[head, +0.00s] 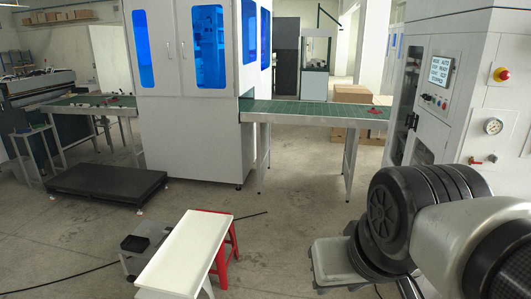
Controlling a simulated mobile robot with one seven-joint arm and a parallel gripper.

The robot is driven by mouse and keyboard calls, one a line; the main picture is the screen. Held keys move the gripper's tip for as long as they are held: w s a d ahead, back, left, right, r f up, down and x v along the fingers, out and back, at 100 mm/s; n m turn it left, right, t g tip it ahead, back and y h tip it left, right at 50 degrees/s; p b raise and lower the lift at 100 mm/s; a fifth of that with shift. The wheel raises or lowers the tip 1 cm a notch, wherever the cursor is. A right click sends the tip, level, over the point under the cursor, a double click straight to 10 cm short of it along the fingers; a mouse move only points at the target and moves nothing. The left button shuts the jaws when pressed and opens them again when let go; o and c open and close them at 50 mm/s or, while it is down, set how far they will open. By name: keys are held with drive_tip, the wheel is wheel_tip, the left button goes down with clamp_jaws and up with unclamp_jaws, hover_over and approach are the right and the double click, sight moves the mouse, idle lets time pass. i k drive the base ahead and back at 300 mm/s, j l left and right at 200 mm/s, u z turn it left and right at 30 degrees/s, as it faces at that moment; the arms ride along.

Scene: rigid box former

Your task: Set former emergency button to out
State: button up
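A red emergency button (501,74) on a yellow backing sits on the upper right of the white machine cabinet (470,115) at the right of the head view. It is too small to tell whether it is pressed in or out. A lit display (440,68) with lines of text is on the same cabinet, left of the button. Small buttons (434,101) sit below the display. My arm crosses the lower right, in front of and below the cabinet. My gripper itself does not show.
A pressure gauge (493,125) is below the emergency button. A green conveyor (310,110) runs from the large white enclosure (190,120) toward the cabinet. A white-topped bench (185,250) and a red stool (226,255) stand in front. The middle floor is mostly clear.

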sight(506, 75)
drive_tip(key=i+l+z, duration=0.4)
drive_tip(key=i+z, duration=0.45)
drive_tip(key=i, duration=0.25)
